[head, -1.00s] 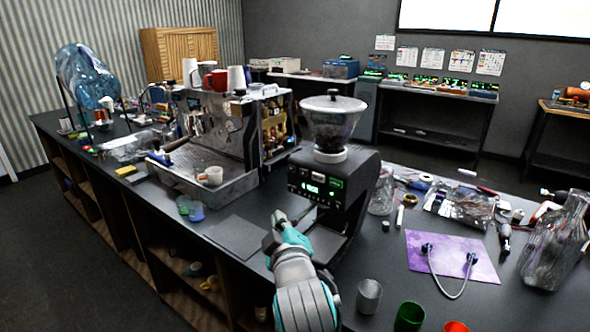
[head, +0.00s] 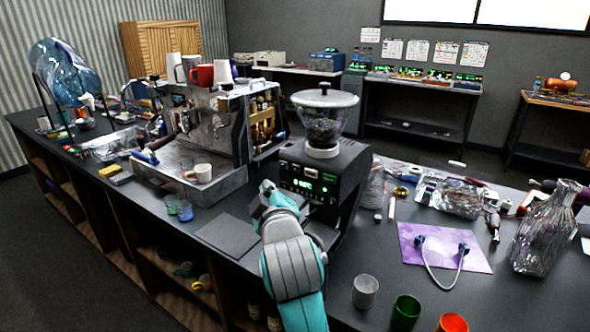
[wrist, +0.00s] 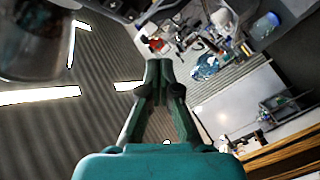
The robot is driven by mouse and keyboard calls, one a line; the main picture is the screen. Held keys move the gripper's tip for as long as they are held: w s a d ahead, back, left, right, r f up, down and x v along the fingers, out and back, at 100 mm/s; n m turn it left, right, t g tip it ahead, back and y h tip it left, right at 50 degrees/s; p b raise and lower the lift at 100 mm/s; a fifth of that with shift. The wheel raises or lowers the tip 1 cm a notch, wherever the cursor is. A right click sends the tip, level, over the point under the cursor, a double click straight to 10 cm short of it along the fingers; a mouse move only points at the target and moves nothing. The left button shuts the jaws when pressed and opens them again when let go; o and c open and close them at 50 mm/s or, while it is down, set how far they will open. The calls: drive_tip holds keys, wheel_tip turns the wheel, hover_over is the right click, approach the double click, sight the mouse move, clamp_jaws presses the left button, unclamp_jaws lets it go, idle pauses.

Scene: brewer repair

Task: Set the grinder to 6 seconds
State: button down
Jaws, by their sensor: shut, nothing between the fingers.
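The grinder (head: 345,170) is a dark machine with a clear hopper (head: 323,125) of beans on top. Its front panel has a small display (head: 304,187) with green characters, too small to read surely, and a few buttons around it. My gripper (head: 268,188) is just left of the panel, at about the height of the display. Any contact with a button cannot be made out. In the wrist view my gripper (wrist: 157,68) has its fingers together, with nothing between them. The grinder's buttons cannot be picked out in the wrist view.
An espresso machine (head: 205,130) with cups on top stands left of the grinder. A dark mat (head: 228,236) lies on the counter between them. Right of the grinder are a purple sheet (head: 420,232), a glass jug (head: 543,230), loose tools and several cups at the front.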

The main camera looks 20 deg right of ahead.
drive_tip(key=shift+w+d, duration=0.7)
drive_tip(key=shift+d, duration=0.25)
drive_tip(key=shift+w+d, duration=0.65)
drive_tip(key=shift+d, duration=0.3)
drive_tip(key=shift+w+d, duration=0.7)
drive_tip(key=shift+d, duration=0.25)
drive_tip(key=shift+w+d, duration=0.1)
drive_tip(key=shift+d, duration=0.05)
drive_tip(key=shift+w+d, duration=0.15)
drive_tip(key=shift+d, duration=0.1)
drive_tip(key=shift+w+d, duration=0.25)
drive_tip(key=shift+d, duration=0.05)
drive_tip(key=shift+s+a, duration=0.1)
drive_tip(key=shift+a, duration=0.05)
idle(0.3)
drive_tip(key=shift+s+a, duration=0.4)
drive_tip(key=shift+a, duration=0.1)
drive_tip(key=s+a, duration=0.1)
drive_tip(key=a, duration=0.1)
drive_tip(key=s+a, duration=0.2)
idle(0.6)
